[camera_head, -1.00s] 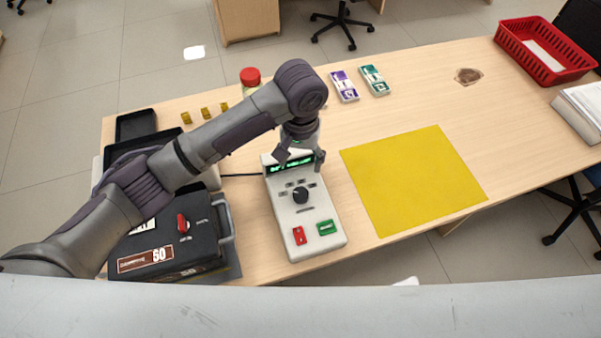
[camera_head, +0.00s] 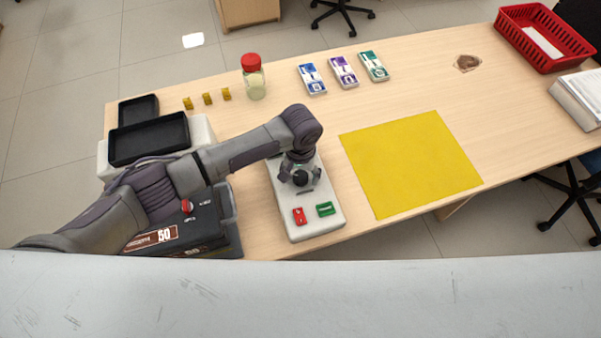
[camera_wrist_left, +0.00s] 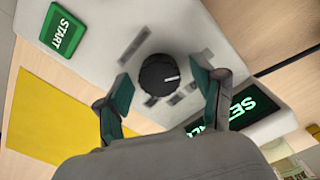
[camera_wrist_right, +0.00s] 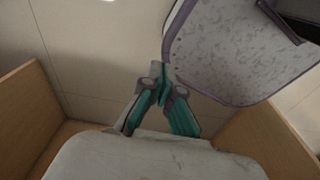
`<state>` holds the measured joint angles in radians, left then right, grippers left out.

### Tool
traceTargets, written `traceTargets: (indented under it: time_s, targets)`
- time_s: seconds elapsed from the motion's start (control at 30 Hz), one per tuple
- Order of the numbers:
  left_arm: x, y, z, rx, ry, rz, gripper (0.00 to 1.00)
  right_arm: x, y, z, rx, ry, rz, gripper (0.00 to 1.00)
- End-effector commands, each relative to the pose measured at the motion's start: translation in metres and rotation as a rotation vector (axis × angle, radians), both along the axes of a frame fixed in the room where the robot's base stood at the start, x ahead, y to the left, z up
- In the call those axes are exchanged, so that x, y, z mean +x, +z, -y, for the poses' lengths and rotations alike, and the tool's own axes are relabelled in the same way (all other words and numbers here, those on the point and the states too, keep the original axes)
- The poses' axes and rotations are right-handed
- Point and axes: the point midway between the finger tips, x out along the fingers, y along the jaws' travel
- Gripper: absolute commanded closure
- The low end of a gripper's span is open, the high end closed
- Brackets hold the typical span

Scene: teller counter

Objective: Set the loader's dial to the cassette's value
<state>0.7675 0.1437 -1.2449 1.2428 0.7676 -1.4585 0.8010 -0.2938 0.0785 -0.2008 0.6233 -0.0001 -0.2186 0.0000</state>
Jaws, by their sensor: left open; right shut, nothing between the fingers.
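The loader (camera_head: 318,222) is a pale box on the table with a red button (camera_head: 299,216) and a green START button (camera_head: 325,209). Its black dial (camera_wrist_left: 159,75) with a white pointer line shows between my left fingers in the left wrist view. My left gripper (camera_head: 300,178) is open above the dial, one finger on each side, apart from it. The loader's green-lit display (camera_wrist_left: 240,107) is partly hidden behind a finger. The dark cassette (camera_head: 190,238) carries a label reading 50 and a red knob (camera_head: 187,206); my left arm covers part of it. My right gripper (camera_wrist_right: 163,88) is shut and empty.
A yellow mat (camera_head: 410,165) lies right of the loader. Behind stand a red-lidded jar (camera_head: 254,82), strapped note bundles (camera_head: 343,71), small yellow blocks (camera_head: 207,99) and black trays (camera_head: 148,139). A red basket (camera_head: 510,35) and papers (camera_head: 580,100) are at the far right.

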Motion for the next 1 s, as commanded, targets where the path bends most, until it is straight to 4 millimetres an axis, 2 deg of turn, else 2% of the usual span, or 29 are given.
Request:
traceTargets:
  time_s: [0.17,0.53,0.77,1.0]
  targets:
    - [-0.0002,-0.0001,0.0001,0.000,0.000,0.000,0.32,-0.0138,-0.0007,0.0010,-0.002,-0.001,-0.021,1.00]
    - [-0.0001,0.0002,-0.0001,0.000,0.000,0.000,0.92,-0.0096,-0.0007,0.0013,-0.002,-0.001,-0.015,1.00]
    - [0.0000,0.0007,-0.0003,0.001,-0.019,-0.001,0.92,-0.0067,0.0011,0.0016,-0.002,-0.001,-0.010,1.00]
    - [-0.0006,0.0014,-0.0005,0.001,-0.128,-0.003,0.92,-0.0064,0.0080,0.0023,-0.003,-0.001,-0.010,1.00]
